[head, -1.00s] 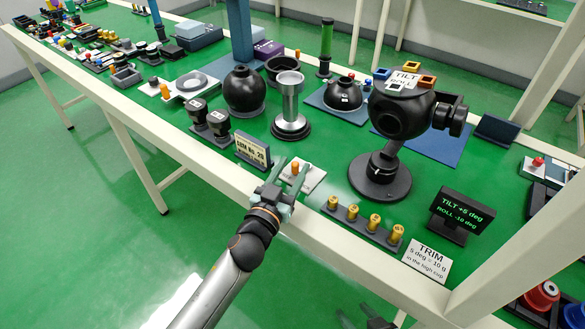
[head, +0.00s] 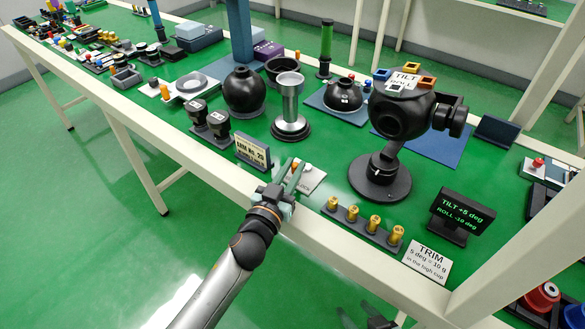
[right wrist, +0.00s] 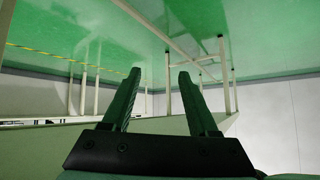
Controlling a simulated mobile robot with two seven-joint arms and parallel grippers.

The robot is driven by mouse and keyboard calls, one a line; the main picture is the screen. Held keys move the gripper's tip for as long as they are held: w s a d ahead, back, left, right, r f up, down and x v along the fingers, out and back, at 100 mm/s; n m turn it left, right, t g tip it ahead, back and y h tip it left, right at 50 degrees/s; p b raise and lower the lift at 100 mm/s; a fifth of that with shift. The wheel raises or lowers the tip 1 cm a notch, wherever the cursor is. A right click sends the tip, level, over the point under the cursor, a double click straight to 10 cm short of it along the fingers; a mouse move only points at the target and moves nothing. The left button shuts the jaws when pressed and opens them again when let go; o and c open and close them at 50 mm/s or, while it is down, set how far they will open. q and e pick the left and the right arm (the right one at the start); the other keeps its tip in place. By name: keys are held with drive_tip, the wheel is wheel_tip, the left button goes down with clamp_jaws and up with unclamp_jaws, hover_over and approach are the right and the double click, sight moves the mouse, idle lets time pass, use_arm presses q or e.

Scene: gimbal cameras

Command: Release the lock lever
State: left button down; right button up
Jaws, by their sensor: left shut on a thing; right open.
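The lock lever, with an orange knob (head: 296,161), is on a small white plate (head: 313,181) at the near edge of the green table, beside the "ARM No. 20" sign. My left gripper (head: 294,174) reaches over the plate from the front, its fingers shut on the lever. The fingers hide most of the lever, so its angle cannot be told. My right gripper (right wrist: 165,85) is open and empty in the right wrist view, with a wide gap between its green fingers. Part of it shows at the bottom of the head view (head: 372,320).
A black gimbal ball on a stand (head: 381,180) is right of the plate. A row of brass weights (head: 362,225), a TRIM card (head: 427,260) and a tilt readout (head: 462,212) lie along the near edge. A silver column (head: 290,105) stands behind.

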drive_tip(key=shift+f, duration=0.1)
use_arm(q)
drive_tip(key=shift+w+a+r+m+g+h+p, duration=0.15)
drive_tip(key=shift+r+m+g+h+p, duration=0.15)
drive_tip(key=shift+m+h+p, duration=0.55)
drive_tip(key=shift+w+f+h+p, duration=0.1)
drive_tip(key=shift+h+p, duration=0.15)
drive_tip(key=shift+p, duration=0.45)
drive_tip(key=shift+a+g+h, duration=0.1)
drive_tip(key=shift+g+h, duration=0.2)
drive_tip(key=shift+g, duration=0.1)
drive_tip(key=shift+w+f+m, duration=0.1)
drive_tip(key=shift+f+m, duration=0.05)
drive_tip(key=shift+m, duration=0.1)
drive_tip(key=c, duration=0.8)
unclamp_jaws()
use_arm(e)
drive_tip(key=shift+s+d+r, duration=0.2)
drive_tip(key=shift+d+r, duration=0.05)
drive_tip(key=shift+r, duration=0.3)
drive_tip(key=shift+s+d+r, duration=0.15)
drive_tip(key=shift+d+r, duration=0.1)
drive_tip(key=shift+r, duration=0.25)
use_arm(q)
drive_tip(key=shift+o, duration=0.2)
